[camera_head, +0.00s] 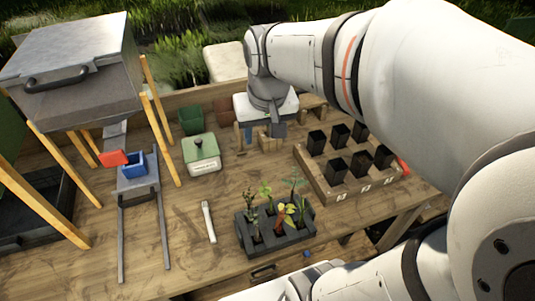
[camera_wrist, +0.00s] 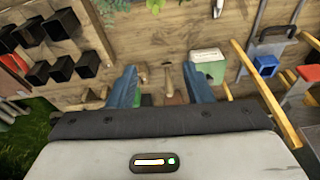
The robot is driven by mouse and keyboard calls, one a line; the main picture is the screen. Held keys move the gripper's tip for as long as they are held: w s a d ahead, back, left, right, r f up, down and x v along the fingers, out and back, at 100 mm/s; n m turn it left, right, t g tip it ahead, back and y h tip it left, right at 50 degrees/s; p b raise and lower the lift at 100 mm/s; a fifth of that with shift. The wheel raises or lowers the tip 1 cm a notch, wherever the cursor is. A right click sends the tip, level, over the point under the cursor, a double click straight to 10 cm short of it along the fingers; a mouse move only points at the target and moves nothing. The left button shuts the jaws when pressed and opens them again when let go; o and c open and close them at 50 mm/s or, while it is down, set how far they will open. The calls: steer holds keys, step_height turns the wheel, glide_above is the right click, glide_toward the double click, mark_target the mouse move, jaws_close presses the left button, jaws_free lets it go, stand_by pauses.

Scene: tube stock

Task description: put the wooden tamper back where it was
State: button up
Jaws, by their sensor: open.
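My gripper (camera_head: 263,132) is open, with its blue fingers pointing down over the back middle of the workbench. In the wrist view, its fingers (camera_wrist: 160,72) stand apart on either side of a small upright wooden piece (camera_wrist: 168,80), which looks like the wooden tamper. No finger is seen closed on it. In the head view, a wooden block shape (camera_head: 269,143) shows just below the fingers and is partly hidden by them. I cannot tell whether this is the tamper or a stand for it.
A green-lidded box (camera_head: 201,153) stands left of my gripper. A wooden tray (camera_head: 352,191) with several black pots is at right. A dark seedling tray (camera_head: 273,236) is in front. A pale-handled tool (camera_head: 208,221) lies on the bench. A metal-topped stand (camera_head: 80,70) is at left.

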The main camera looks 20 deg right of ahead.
steer(key=s+f+n, duration=0.1)
steer(key=s+f, duration=0.1)
steer(key=s, duration=0.6)
steer(key=shift+s+a+f+t, duration=0.15)
steer(key=shift+s+a+t, duration=0.15)
steer(key=shift+a+t, duration=0.1)
steer(key=shift+s+b+x, duration=0.25)
steer(key=shift+b+x, duration=0.7)
steer(key=shift+x, duration=0.15)
steer(key=shift+c, duration=0.4)
